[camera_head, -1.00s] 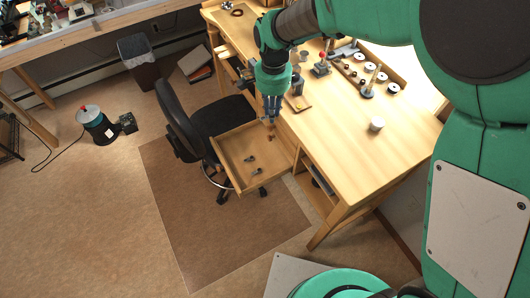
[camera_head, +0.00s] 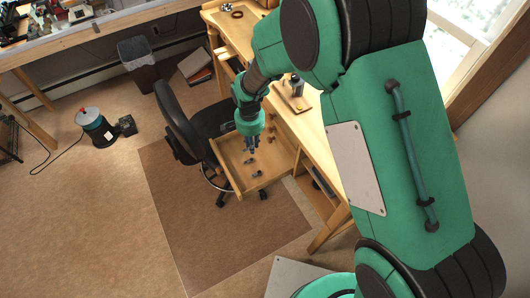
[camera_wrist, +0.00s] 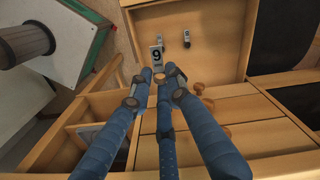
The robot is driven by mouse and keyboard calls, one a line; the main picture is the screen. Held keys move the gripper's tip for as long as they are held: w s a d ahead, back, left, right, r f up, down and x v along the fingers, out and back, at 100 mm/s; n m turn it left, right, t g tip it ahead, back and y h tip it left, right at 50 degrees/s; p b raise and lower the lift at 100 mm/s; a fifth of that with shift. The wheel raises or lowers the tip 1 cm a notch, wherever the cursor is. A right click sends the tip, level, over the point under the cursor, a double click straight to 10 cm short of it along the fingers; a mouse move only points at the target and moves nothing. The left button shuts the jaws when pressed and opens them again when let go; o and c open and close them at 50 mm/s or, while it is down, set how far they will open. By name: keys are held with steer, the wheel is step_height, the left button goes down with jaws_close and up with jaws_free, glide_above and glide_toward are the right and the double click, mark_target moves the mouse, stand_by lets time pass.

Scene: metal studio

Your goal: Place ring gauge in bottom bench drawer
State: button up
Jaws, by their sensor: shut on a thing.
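My gripper (camera_head: 251,146) has blue fingers and hangs over the open bench drawer (camera_head: 228,150), pointing down. In the wrist view the fingers (camera_wrist: 161,77) are closed together at their tips. A small grey piece marked 9 (camera_wrist: 157,55), which looks like the ring gauge, shows right at the tips; the fingers partly cover it, and its ring shape cannot be made out. The drawer is pulled out from the bench (camera_head: 310,131). Two small metal items lie in it, one of them a grey item (camera_wrist: 187,38) beside the marked piece.
Wooden knobs (camera_wrist: 208,103) stick out from the bench front near my fingers. An office chair (camera_head: 178,112) stands against the drawer's far side. An open shelf (camera_head: 318,178) is in the bench to the right. Floor in front of the drawer is clear.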

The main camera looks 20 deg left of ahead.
step_height(320, 180, down, 18)
steer(key=shift+f, duration=0.15)
stand_by(0.3)
steer(key=b, duration=0.2)
glide_above(243, 146)
steer(key=s+d, duration=0.1)
steer(key=s, duration=0.2)
steer(key=shift+w+d+f, duration=0.15)
steer(key=shift+f, duration=0.65)
steer(key=shift+w+a, duration=0.3)
steer(key=shift+w, duration=0.05)
steer(key=shift+f+b, duration=0.7)
steer(key=shift+f, duration=1)
steer(key=shift+f, duration=0.15)
